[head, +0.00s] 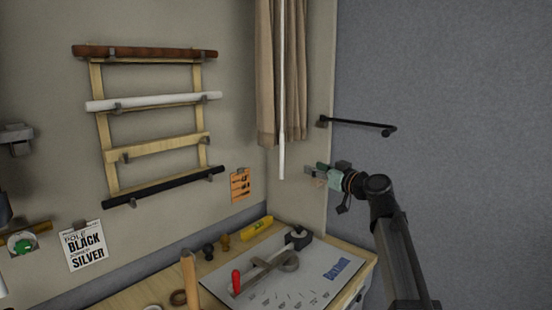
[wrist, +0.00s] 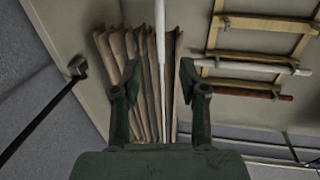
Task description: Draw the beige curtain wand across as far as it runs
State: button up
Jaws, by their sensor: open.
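The pale beige curtain wand (head: 282,130) hangs upright in front of the tan curtain (head: 267,90), its lower end below the curtain hem. My gripper (head: 311,176) is open and empty, a little right of the wand's lower end in the head view. In the wrist view the wand (wrist: 160,45) runs between the two open fingers of my gripper (wrist: 160,80), with the curtain folds (wrist: 120,75) behind. The fingers do not visibly touch the wand. The top of the wand is out of view in the head view.
A black wall bracket (head: 358,124) juts out just above my gripper. A wooden rack (head: 152,148) with several rods hangs on the left wall. Below, a workbench holds a grey mat (head: 315,295) with tools. The air between gripper and wand looks clear.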

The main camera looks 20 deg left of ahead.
aim_at(283, 157)
jog(key=p+x, duration=0.5)
jog(key=x, duration=1.2)
jog(key=shift+a, duration=0.15)
jog(key=shift+f, duration=0.1)
grip_shut()
